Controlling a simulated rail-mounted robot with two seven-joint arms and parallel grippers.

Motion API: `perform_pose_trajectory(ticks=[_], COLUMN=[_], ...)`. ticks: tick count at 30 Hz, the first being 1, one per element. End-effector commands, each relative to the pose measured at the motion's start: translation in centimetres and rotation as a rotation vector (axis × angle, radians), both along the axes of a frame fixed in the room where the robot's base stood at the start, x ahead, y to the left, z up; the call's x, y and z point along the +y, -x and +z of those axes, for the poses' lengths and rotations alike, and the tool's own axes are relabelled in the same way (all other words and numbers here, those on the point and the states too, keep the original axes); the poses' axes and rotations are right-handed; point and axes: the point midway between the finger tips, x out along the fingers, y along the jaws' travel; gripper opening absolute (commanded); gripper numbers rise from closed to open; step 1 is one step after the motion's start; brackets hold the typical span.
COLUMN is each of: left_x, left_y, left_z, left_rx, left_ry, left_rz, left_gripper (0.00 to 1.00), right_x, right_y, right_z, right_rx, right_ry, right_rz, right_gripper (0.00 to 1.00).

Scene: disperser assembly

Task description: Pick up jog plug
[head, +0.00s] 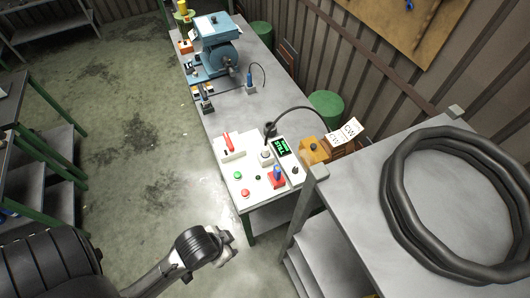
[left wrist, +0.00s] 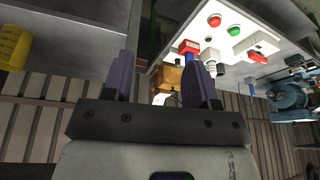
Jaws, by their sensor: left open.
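I cannot tell for certain which part is the jog plug. A blue plug-like piece (head: 277,173) stands on a red base (head: 277,182) at the front of the white control panel (head: 232,166). Another blue plug (head: 250,85) with a black cable stands farther back on the bench. A black cable-ended connector (head: 270,130) is by the screen. My left gripper (head: 228,250) is in front of the bench's near end, apart from the panel. In the left wrist view its jaws (left wrist: 163,80) are open and empty, with the red base (left wrist: 188,47) beyond them. My right gripper is not in view.
A blue machine (head: 215,50) is farther back. A grey table (head: 350,200) bounds the right.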

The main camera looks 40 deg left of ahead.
Motion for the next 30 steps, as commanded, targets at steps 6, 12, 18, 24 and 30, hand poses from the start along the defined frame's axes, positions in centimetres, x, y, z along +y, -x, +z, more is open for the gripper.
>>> perform_pose_trajectory(ticks=[6,12,18,24,30], left_x=[0.0,0.0,0.0,0.1,2.3], left_y=[0.0,0.0,0.0,-2.2,-8.9], left_z=[0.0,0.0,0.0,-0.3,0.4], left_rx=[0.0,0.0,0.0,-0.054,-0.232], left_ry=[0.0,0.0,0.0,-0.002,-0.113], left_rz=[0.0,0.0,0.0,-0.001,-0.091], left_gripper=[0.53,0.67,0.69,0.69,0.69], right_x=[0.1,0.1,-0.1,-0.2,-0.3], right_y=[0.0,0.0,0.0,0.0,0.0], right_z=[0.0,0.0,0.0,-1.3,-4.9], right_rx=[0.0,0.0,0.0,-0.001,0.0], right_ry=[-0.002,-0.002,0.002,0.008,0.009], right_rz=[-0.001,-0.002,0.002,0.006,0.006], right_gripper=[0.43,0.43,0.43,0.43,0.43])
